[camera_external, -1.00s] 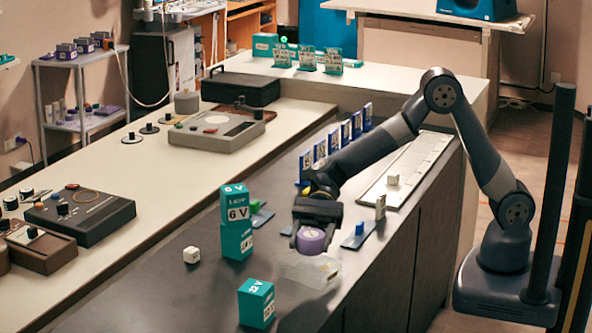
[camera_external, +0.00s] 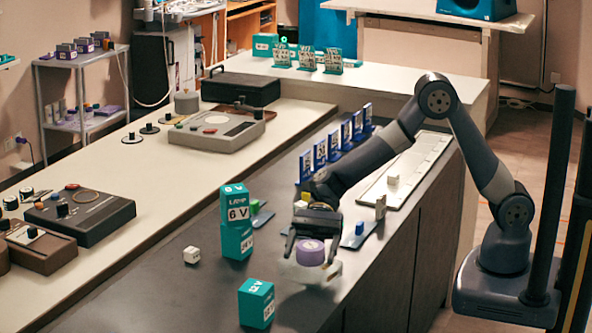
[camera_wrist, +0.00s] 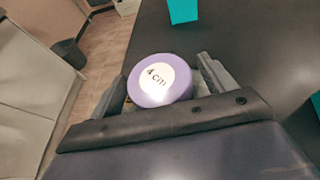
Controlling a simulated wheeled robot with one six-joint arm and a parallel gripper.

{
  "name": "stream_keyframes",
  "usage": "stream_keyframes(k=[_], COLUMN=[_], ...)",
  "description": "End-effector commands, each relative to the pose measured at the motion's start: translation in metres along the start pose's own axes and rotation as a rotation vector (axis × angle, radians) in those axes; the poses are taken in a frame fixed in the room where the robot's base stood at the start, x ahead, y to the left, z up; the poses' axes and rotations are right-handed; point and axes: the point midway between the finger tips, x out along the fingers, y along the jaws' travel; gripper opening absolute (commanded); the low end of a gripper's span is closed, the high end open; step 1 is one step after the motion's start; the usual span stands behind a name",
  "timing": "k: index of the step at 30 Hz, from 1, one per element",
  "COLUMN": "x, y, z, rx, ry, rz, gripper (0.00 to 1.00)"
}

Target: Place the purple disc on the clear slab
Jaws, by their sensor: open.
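The purple disc (camera_external: 310,253) rests upright on the clear slab (camera_external: 308,273) near the front edge of the dark counter. My gripper (camera_external: 312,248) is low over the slab, with one finger on each side of the disc. The jaws are open around it. In the wrist view the disc (camera_wrist: 160,80) shows its white "4 cm" label between the two fingers (camera_wrist: 163,88). The slab is partly hidden by the disc and fingers, and any small gap beneath the disc is too small to tell.
Teal boxes (camera_external: 237,240) are stacked left of my gripper, and another teal box (camera_external: 257,303) stands in front. A white cube (camera_external: 191,255) lies further left. A blue stand (camera_external: 359,233) is close on the right, with upright blue cards (camera_external: 333,145) behind.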

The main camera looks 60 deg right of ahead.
Motion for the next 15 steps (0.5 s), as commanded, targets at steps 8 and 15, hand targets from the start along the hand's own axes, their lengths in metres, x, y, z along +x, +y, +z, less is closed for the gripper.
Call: stream_keyframes(k=[8, 15], x=[-0.026, -0.079], y=[-0.001, -0.001], z=[0.004, 0.003], rx=[-0.001, 0.0], ry=[0.0, 0.0], rz=[-0.005, -0.005], gripper=[0.79, 0.79])
